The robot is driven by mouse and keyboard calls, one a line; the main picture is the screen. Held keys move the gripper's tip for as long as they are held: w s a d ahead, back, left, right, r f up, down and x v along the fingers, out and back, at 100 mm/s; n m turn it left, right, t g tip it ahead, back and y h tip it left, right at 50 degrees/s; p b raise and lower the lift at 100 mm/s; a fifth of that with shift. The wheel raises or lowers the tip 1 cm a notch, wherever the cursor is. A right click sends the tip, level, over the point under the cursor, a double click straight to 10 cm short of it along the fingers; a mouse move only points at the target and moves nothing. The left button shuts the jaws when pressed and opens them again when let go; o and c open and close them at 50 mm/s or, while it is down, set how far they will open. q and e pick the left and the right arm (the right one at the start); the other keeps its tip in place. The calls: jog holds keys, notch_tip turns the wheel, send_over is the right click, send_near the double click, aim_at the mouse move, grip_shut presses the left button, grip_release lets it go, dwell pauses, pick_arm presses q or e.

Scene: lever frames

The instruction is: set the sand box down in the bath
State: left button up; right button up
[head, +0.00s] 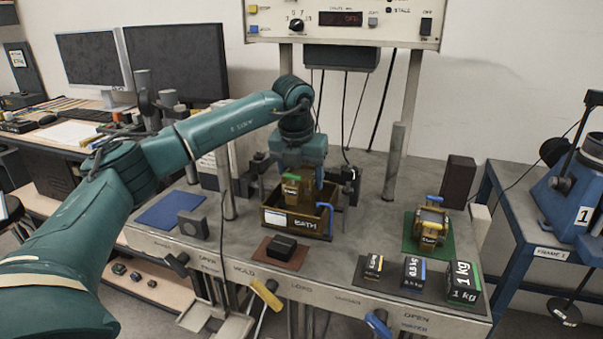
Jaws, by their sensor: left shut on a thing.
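The bath (326,222) is an open brown box marked BATH, standing on the grey bench in the middle of the head view. My left gripper (303,172) points down over it and is shut on a small brown box with a green top edge, the sand box (290,191). Its label is too small to read surely. The sand box looks upright and within the bath's outline; its lower end is at the front wall, and I cannot tell whether it touches the floor. My right gripper is not in view.
A similar brown box (432,229) with a blue handle stands on a green mat at right. Weights, including a 1 kg block (462,283), stand at the front right. A black block (282,246) lies on a red-brown mat. A blue mat (172,211) at left is bare.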

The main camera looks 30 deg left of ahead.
aim_at(300, 209)
pick_arm(q)
jog(key=shift+f+b, duration=0.6)
jog(key=shift+f, duration=0.55)
jog(key=shift+f+b, duration=0.6)
jog(key=shift+f, duration=0.55)
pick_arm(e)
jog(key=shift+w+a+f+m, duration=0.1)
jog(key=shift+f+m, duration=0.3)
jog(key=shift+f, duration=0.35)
pick_arm(q)
jog(key=shift+s+f, duration=0.1)
jog(key=shift+f, duration=0.05)
jog(key=o, duration=0.8)
jog(key=shift+d, duration=0.1)
jog(key=o, duration=0.5)
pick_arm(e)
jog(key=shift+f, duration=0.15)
pick_arm(q)
jog(key=shift+s+a, duration=0.15)
jog(key=shift+a, duration=0.2)
jog(key=shift+d, duration=0.15)
